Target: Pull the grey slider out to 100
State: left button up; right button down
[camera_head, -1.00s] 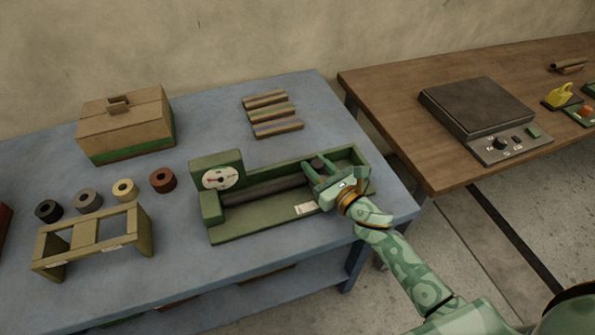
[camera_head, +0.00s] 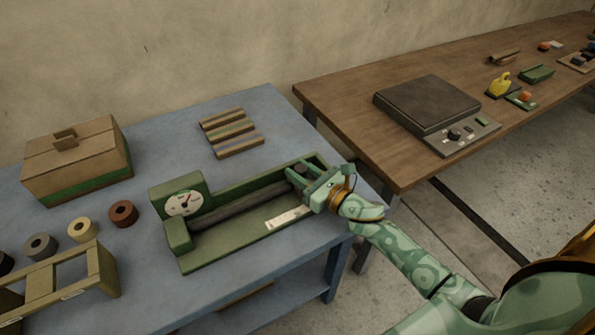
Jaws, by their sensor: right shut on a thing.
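A green trough-shaped device (camera_head: 225,256) lies on the blue table, with a round white dial (camera_head: 184,204) at its left end. The dial has a short red needle; its numbers are too small to read. A long dark grey bar (camera_head: 240,204), the slider, lies along the trough, with a dark knob (camera_head: 301,170) near its right end. My right gripper (camera_head: 304,181) is at the trough's right end, shut on the grey slider by the knob. Its fingers partly hide the knob and the bar's end. A pale label (camera_head: 287,218) shows on the trough's front wall. My left gripper is out of view.
A brown table (camera_head: 345,100) at right bears a dark-topped scale (camera_head: 427,103).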

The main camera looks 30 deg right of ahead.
jog(key=shift+w+d+h, duration=0.15)
jog(key=shift+d+h, duration=0.15)
jog(key=shift+d, duration=0.65)
jog(key=c, duration=1.1)
grip_release()
jog(key=shift+s+f, duration=0.1)
jog(key=shift+s, duration=0.1)
jog(key=v, duration=0.6)
jog(key=shift+d+f, duration=0.1)
jog(key=shift+d, duration=0.25)
jog(key=v, duration=0.3)
jog(key=a+v, duration=0.1)
jog(key=v, duration=0.5)
jog(key=shift+s+a, duration=0.35)
jog(key=shift+s, duration=0.2)
jog(key=shift+o, duration=0.2)
